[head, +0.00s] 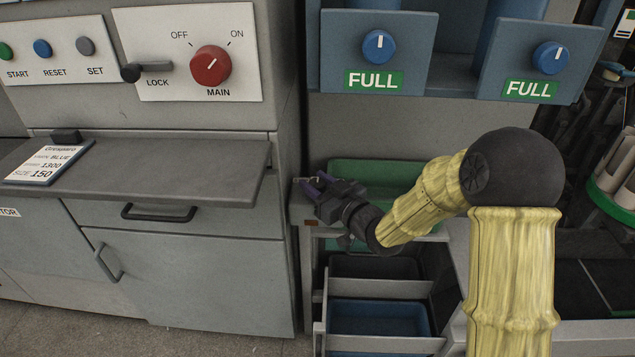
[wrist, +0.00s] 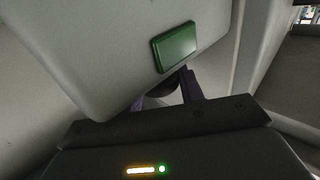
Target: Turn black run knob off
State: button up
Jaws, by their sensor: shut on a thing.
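My gripper (head: 314,186) is low in the middle of the head view, pointing left beside the edge of the grey cabinet. In the wrist view my gripper (wrist: 164,92) has its purple fingers closed around a dark knob (wrist: 171,88), which I take to be the black run knob. The knob sits at the edge of a grey panel (wrist: 120,50) beside a green plate (wrist: 174,46). The fingers and panel edge hide most of the knob, so its pointer cannot be read. In the head view I cannot make out this knob.
A grey ledge (head: 190,172) with a card (head: 48,162) juts out at left. Above it are a red MAIN knob (head: 210,66) and a black LOCK lever (head: 145,71). Two blue knobs (head: 378,46) (head: 550,57) have FULL labels. Green and blue bins (head: 378,318) lie below my arm.

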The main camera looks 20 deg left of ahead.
jog(key=shift+n+g, duration=0.3)
jog(key=shift+g, duration=0.1)
jog(key=o, duration=1)
jog(key=shift+c, duration=0.2)
jog(key=p+v, duration=0.2)
jog(key=v, duration=1.5)
jog(key=shift+d+f, duration=0.2)
jog(key=shift+f, duration=0.1)
